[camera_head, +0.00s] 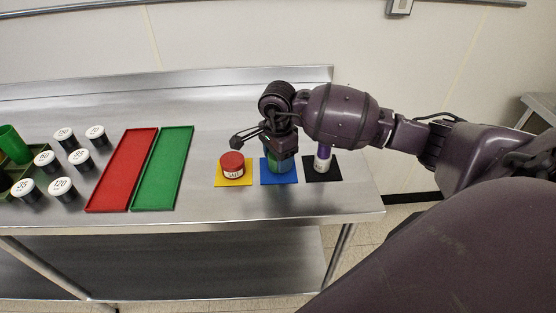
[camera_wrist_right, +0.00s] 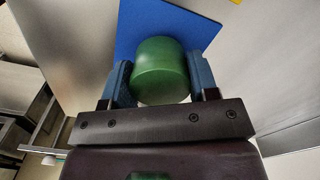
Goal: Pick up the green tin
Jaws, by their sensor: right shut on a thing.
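The green tin (camera_wrist_right: 160,70) sits between the two fingers of my right gripper (camera_wrist_right: 160,82) in the right wrist view. The fingers are shut on its sides. In the head view the right gripper (camera_head: 281,155) covers much of the tin, over the blue mat (camera_head: 291,179). The blue mat also shows behind the tin in the wrist view (camera_wrist_right: 140,25). I cannot tell whether the tin touches the mat. My left gripper is not in view.
A red-lidded tin (camera_head: 232,164) stands on a yellow mat just left. A white and purple container (camera_head: 322,158) stands on a black mat to the right. Red (camera_head: 123,170) and green (camera_head: 163,168) trays and several labelled jars lie further left.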

